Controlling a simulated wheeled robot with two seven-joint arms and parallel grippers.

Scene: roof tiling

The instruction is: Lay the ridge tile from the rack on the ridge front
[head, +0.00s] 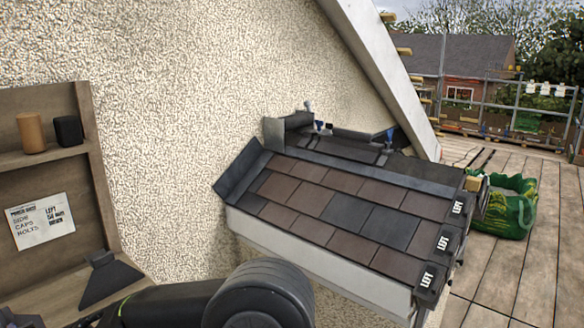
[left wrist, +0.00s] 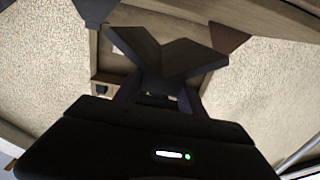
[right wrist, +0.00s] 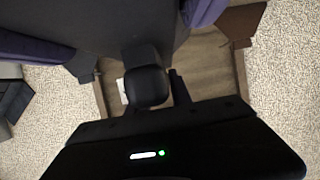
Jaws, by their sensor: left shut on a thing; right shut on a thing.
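My left gripper (left wrist: 160,95) is shut on a dark V-shaped ridge tile (left wrist: 165,55) in the left wrist view, in front of the wooden rack. My right gripper (right wrist: 150,95) is shut on a black rounded object (right wrist: 147,85) in the right wrist view; what it is cannot be told. In the head view the small roof (head: 330,205) stands against the wall, with brown and dark tiles and a dark strip along its upper edge (head: 360,171). Neither gripper's fingers show there.
A wooden rack (head: 92,150) at left holds a tan cylinder (head: 31,132), a black block (head: 68,130) and a dark angled piece (head: 105,278). Edge caps marked LEFT (head: 445,243) line the roof's right side. A green bag (head: 508,205) stands on the deck beyond.

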